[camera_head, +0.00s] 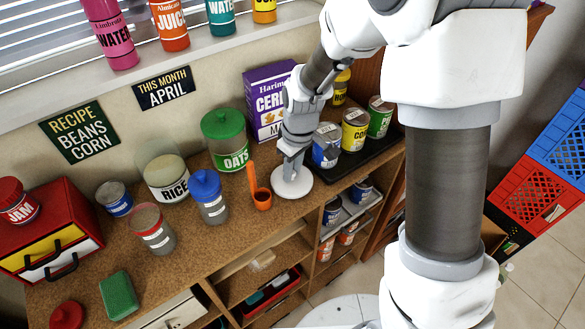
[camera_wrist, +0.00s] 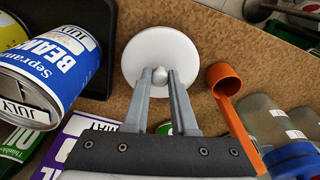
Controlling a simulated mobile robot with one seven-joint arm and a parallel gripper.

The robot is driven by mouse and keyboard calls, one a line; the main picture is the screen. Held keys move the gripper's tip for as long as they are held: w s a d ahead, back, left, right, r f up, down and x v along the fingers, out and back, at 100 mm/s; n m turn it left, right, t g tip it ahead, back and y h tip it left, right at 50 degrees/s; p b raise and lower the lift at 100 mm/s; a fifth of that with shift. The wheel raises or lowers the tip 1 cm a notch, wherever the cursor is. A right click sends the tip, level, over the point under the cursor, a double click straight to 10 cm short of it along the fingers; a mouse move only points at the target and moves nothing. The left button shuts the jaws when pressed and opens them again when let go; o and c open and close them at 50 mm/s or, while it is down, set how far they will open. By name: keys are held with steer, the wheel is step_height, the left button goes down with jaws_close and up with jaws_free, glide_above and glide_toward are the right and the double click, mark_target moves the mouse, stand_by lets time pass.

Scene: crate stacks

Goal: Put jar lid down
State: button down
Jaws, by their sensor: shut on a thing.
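The jar lid is a round white disc (camera_head: 291,186) with a small knob, near the counter's front edge. My gripper (camera_head: 290,163) comes from above, shut on the lid's knob. In the wrist view the lid (camera_wrist: 140,48) lies flat beyond the fingertips (camera_wrist: 160,78), which close on the knob. The lid is level at the counter surface; I cannot tell whether it touches or hovers just above. The glass rice jar (camera_head: 165,178) stands further left with no lid visible on it.
An orange scoop (camera_head: 262,199) lies close left of the lid. A black tray (camera_head: 374,154) with several cans is at its right. A green-lidded oats jar (camera_head: 227,140), a blue-lidded jar (camera_head: 208,197) and a purple cereal box (camera_head: 268,103) stand nearby. Open shelves lie below the counter edge.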

mark_target(297, 182)
steer(key=shift+f, duration=0.15)
steer(key=c, duration=0.7)
jaws_free()
step_height(297, 182, up, 12)
steer(key=s+d+p, duration=0.1)
steer(key=shift+s+d+r+m+t+h, duration=0.15)
steer(key=shift+s+d+r+m+t, duration=0.6)
steer(key=shift+s+d+r+m, duration=1.6)
steer(key=shift+s+d+r+m+t+h, duration=0.2)
steer(key=shift+s+d+r+m+t, duration=0.95)
steer(key=shift+s, duration=2.35)
steer(key=shift+s+d+r+m+t+h, duration=0.15)
steer(key=shift+s+d+r+m+t, duration=0.55)
steer(key=shift+s+d+r, duration=1.95)
